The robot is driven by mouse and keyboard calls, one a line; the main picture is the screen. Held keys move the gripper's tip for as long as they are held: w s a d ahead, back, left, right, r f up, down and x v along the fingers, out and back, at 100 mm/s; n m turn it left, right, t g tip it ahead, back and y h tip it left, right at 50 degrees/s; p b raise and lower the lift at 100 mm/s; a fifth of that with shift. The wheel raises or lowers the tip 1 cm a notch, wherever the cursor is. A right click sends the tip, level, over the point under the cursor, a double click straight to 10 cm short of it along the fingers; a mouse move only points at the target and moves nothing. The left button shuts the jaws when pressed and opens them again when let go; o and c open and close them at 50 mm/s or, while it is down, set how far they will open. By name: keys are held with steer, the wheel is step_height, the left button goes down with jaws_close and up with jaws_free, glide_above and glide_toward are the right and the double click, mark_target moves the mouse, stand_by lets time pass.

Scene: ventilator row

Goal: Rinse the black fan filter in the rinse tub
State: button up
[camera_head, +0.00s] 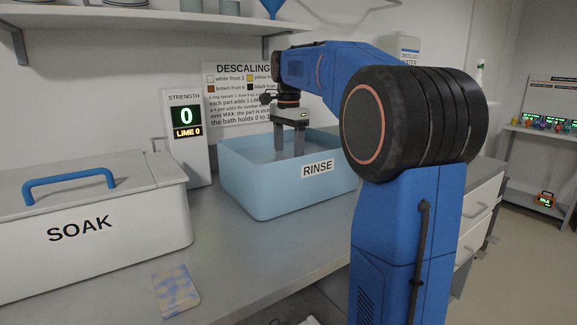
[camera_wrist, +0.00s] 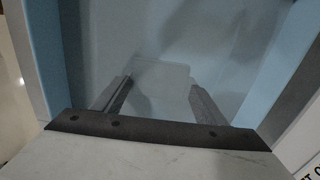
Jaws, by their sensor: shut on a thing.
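My gripper (camera_head: 289,148) points straight down into the light-blue rinse tub (camera_head: 262,192), labelled RINSE, with its fingertips behind the front wall. In the wrist view its two fingers (camera_wrist: 160,95) stand apart, shut on a thin, flat piece. Only a faint pale outline of this piece, the fan filter (camera_wrist: 162,72), shows between and beyond the fingertips. Its black colour cannot be made out, and the tub wall hides it in the head view. The tub's blue walls also show in the wrist view (camera_wrist: 50,60).
A white lidded SOAK bath (camera_head: 130,225) with a blue handle stands at the left. A strength display (camera_head: 186,135) reading 0 and LIME 0 stands between the baths. A blue-and-tan patterned pad (camera_head: 176,290) lies on the counter in front. A shelf (camera_head: 130,22) hangs above.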

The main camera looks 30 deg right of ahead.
stand_by(0.4)
step_height(320, 180, up, 12)
stand_by(1.6)
steer(key=shift+r, duration=0.15)
stand_by(1.8)
steer(key=shift+r, duration=2)
step_height(320, 180, down, 7)
steer(key=shift+r, duration=0.2)
